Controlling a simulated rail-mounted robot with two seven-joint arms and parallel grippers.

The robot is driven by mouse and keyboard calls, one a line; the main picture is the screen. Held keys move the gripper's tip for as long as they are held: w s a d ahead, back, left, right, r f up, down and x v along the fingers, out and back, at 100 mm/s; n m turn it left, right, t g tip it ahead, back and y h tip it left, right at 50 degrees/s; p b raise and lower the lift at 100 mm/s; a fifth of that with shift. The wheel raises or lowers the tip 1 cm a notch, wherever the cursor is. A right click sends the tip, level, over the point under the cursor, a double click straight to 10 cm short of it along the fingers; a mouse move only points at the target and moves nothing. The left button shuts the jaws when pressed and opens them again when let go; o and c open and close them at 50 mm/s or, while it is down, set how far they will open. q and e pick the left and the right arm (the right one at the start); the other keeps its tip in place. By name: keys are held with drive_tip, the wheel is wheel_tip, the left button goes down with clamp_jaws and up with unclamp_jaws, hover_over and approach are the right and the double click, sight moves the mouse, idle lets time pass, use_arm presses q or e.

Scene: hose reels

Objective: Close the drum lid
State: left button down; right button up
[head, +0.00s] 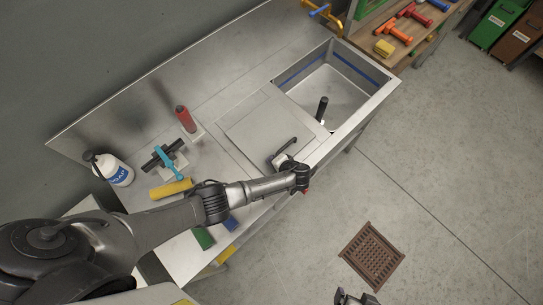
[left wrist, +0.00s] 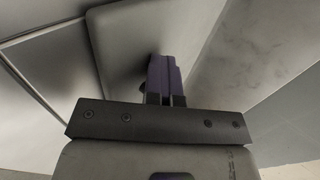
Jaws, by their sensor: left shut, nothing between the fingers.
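No drum shows clearly in either view. A flat grey square panel (head: 262,127) lies on the metal sink bench, left of the open basin; I cannot tell if it is the lid. My left arm reaches over the bench, and its gripper (head: 284,154) is at the panel's near right edge. In the left wrist view the purple-dark fingers (left wrist: 163,75) are together with nothing between them, in front of a pale grey panel with a rounded corner (left wrist: 115,45). Contact cannot be told. A dark part at the head view's bottom edge may be my right gripper (head: 355,297).
The open basin (head: 345,82) holds an upright black handle (head: 322,108). A brown floor grate (head: 372,256) lies in the clear floor.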

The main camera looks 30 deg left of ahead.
use_arm(q)
drive_tip(key=shift+s+a+f, duration=0.15)
drive_tip(key=shift+s+f, duration=0.2)
drive_tip(key=shift+f, duration=0.4)
drive_tip(key=v, duration=0.2)
drive_tip(key=p+v, duration=0.1)
drive_tip(key=shift+w+f, duration=0.1)
drive_tip(key=shift+w, duration=0.2)
drive_tip(key=d, duration=0.1)
drive_tip(key=s+d+r, duration=0.1)
drive_tip(key=d, duration=0.1)
drive_tip(key=d+p, duration=0.1)
drive_tip(key=d, duration=0.1)
drive_tip(key=shift+s+d+r, duration=0.1)
drive_tip(key=shift+s+r, duration=0.05)
drive_tip(key=shift+r, duration=0.05)
drive_tip(key=shift+d+r, duration=0.25)
drive_tip(key=shift+d, duration=0.05)
drive_tip(key=shift+s+d+r, duration=0.1)
drive_tip(key=shift+d, duration=0.3)
drive_tip(key=shift+s+d+r, duration=0.1)
drive_tip(key=shift+d+r, duration=0.05)
drive_tip(key=shift+d, duration=0.25)
drive_tip(key=shift+p, duration=0.3)
